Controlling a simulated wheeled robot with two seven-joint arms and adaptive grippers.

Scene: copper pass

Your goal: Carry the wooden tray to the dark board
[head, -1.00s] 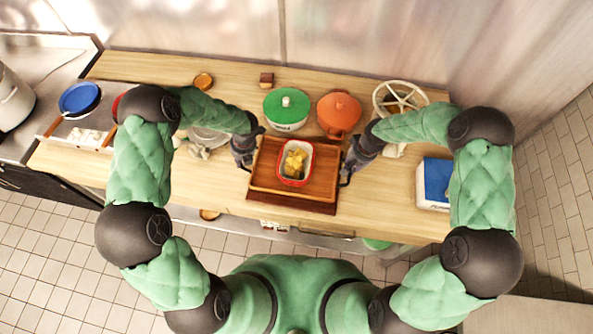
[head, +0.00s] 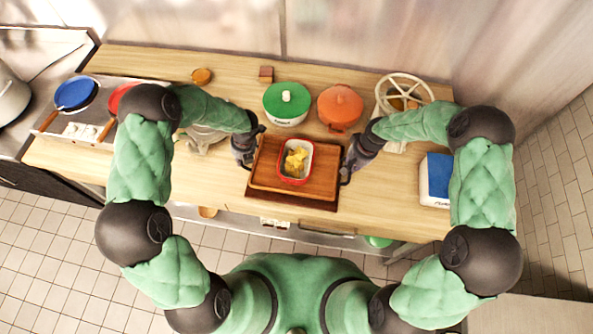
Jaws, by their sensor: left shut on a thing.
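The wooden tray (head: 262,180) is in the middle of the head view, level as far as I can see. A red-rimmed white dish (head: 308,172) with yellow pieces in it stands on the tray. The dark board (head: 290,203) lies under the tray, showing as a dark strip along its front edge; most of it is hidden. I cannot tell whether tray and board touch. My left gripper (head: 250,163) is shut on the tray's left side. My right gripper (head: 346,172) is at the tray's right side; its fingers are too small to read.
A green lidded pot (head: 286,103) and an orange pot (head: 340,106) stand just behind the tray. A blue pan (head: 75,93) sits on the hob at left. The counter's front right is bare.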

